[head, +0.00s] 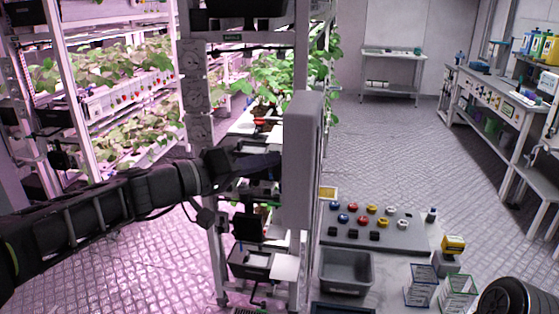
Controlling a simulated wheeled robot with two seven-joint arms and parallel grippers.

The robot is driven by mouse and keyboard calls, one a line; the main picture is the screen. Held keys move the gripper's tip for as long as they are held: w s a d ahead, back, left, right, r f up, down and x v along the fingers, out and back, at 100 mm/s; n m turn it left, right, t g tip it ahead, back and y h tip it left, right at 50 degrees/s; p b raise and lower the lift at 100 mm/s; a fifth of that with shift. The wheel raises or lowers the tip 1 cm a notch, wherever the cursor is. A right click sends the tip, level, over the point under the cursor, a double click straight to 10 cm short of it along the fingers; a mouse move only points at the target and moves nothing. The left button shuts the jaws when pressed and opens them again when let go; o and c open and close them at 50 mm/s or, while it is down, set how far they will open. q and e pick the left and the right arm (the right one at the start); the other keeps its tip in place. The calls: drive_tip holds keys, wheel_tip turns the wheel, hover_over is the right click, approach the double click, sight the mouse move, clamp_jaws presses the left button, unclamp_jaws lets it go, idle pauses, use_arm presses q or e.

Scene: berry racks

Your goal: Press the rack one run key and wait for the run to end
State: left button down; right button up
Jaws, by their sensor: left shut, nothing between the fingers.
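My left gripper (276,161) is at the end of the black arm that comes in from the left. It is shut and empty, its tip at the left side of a tall grey upright box (305,150) on the near end of a plant rack (196,90). I cannot tell whether the tip touches the box. The box's front faces away from me, and I cannot make out a run key, a lamp or a rack number. My right gripper does not show.
A bench board (380,238) with red, yellow, blue, white and black knobs stands right of the rack. A grey bin (345,272), a yellow-topped item (453,245) and wire-framed clear boxes (420,287) are near it. Workbenches line the right wall. The floor behind is clear.

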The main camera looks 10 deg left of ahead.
use_arm(q)
drive_tip(key=shift+a, duration=0.1)
drive_tip(key=shift+a+b, duration=0.35)
drive_tip(key=shift+a, duration=0.35)
drive_tip(key=shift+w+a+b, duration=0.2)
drive_tip(key=shift+a+b, duration=0.35)
drive_tip(key=shift+a, duration=2)
